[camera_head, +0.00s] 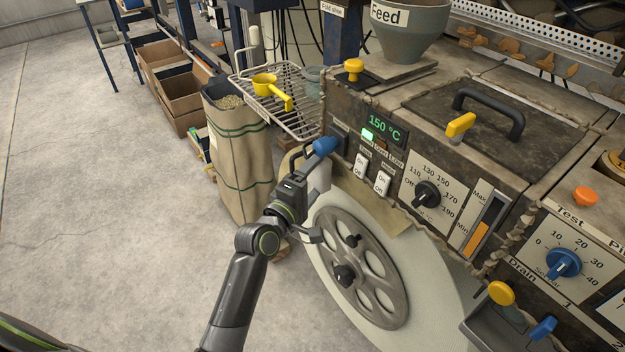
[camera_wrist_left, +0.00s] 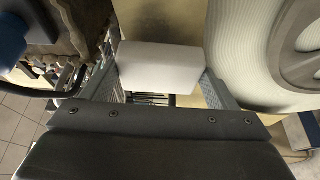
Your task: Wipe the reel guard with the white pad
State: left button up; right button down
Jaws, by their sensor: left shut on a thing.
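My left gripper (camera_head: 312,190) is shut on the white pad (camera_wrist_left: 160,66), which sits between its two fingers in the left wrist view. In the head view part of the pad (camera_head: 321,176) shows beside the machine's corner. The reel guard appears to be the tan plate (camera_head: 402,218) behind the top of the large pale reel (camera_head: 437,285). A tan surface (camera_wrist_left: 158,22) also shows just beyond the pad in the wrist view; I cannot tell whether the pad touches it. The gripper partly hides this area. My right gripper is not in view.
The machine's control panel (camera_head: 398,160) with switches and knobs stands right of the gripper. A blue knob (camera_head: 325,146) is close above it. A wire rack with a yellow scoop (camera_head: 266,85) and a sack (camera_head: 238,165) stand behind. The floor at left is clear.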

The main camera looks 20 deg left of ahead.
pick_arm(q)
jog(key=shift+w+d, duration=0.6)
jog(key=shift+w, duration=0.2)
jog(key=shift+s+d+p, duration=0.3)
jog(key=shift+s+d, duration=0.9)
jog(key=shift+d, duration=0.1)
jog(key=shift+s+d+f, duration=0.1)
jog(key=shift+s+d, duration=0.4)
jog(key=shift+d, duration=0.25)
jog(key=shift+s+d, duration=0.5)
jog(key=shift+d, duration=0.2)
jog(key=shift+w+d, duration=0.1)
jog(key=shift+d, duration=0.05)
jog(key=shift+w+a+r+p, duration=0.2)
jog(key=shift+w+a+p, duration=0.4)
jog(key=shift+w+a, duration=0.1)
jog(key=shift+w+a+r, duration=0.15)
jog(key=shift+w+a, duration=0.2)
jog(key=shift+a, duration=0.2)
jog(key=shift+c, duration=0.7)
jog(key=shift+w+a+p, duration=0.4)
jog(key=shift+w+a, duration=0.05)
jog(key=shift+a, duration=0.15)
jog(key=shift+w+a, duration=0.75)
jog(key=shift+a, duration=0.2)
